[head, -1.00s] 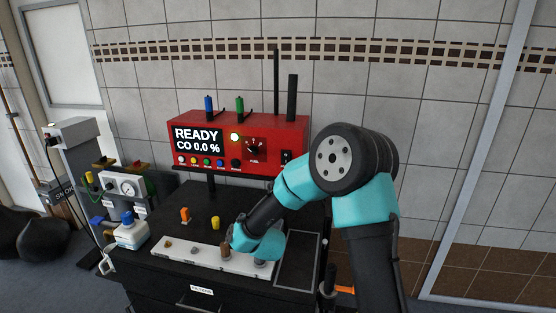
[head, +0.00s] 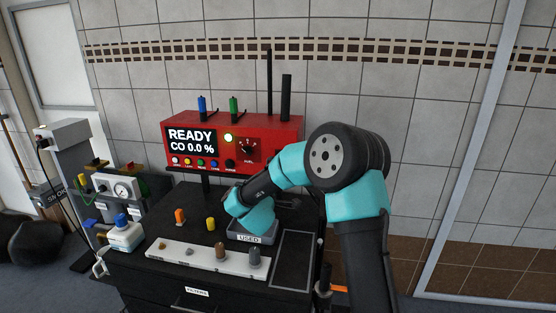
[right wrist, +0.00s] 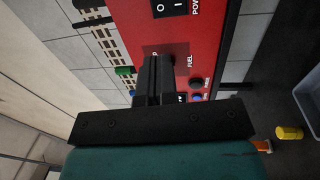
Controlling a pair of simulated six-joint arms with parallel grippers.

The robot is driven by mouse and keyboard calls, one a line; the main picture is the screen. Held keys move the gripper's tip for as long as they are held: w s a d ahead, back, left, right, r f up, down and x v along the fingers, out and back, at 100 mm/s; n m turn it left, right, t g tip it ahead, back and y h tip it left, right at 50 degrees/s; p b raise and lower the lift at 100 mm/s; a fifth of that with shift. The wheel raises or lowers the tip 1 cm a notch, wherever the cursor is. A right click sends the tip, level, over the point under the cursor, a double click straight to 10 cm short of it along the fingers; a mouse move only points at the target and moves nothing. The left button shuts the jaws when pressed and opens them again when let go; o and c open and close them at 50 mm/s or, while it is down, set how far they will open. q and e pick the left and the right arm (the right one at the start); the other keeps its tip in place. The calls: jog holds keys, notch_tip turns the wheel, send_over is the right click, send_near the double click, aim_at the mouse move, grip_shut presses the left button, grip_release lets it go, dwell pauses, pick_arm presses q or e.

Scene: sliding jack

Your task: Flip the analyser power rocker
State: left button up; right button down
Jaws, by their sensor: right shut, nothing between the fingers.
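The red analyser (head: 288,127) stands at the back of the black cart, with its display reading READY CO 0.0 %. Its power rocker (right wrist: 168,5), black with O and I marks, shows at the top edge of the right wrist view; I cannot make it out in the head view, beside my arm. My right gripper (right wrist: 155,62) is shut and empty, pointing toward the analyser front. Its fingers cover the fuel knob in the wrist view, though the knob (head: 247,150) shows in the head view. I cannot tell whether they touch the panel. My left gripper is not in view.
Below my right wrist is a grey tray (head: 250,239) marked USED. A white strip (head: 177,254) with several pegs lies along the cart's front. Orange (head: 179,216) and yellow (head: 210,223) pieces stand behind it. A blue-capped bottle (head: 124,236) is at left.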

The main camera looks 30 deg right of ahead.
jog(key=x, duration=1.4)
jog(key=s+a+r, duration=0.1)
jog(key=s+a, duration=0.8)
jog(key=s, duration=0.1)
jog(key=shift+a+r, duration=0.15)
jog(key=shift+r, duration=0.2)
dwell(0.5)
dwell(0.4)
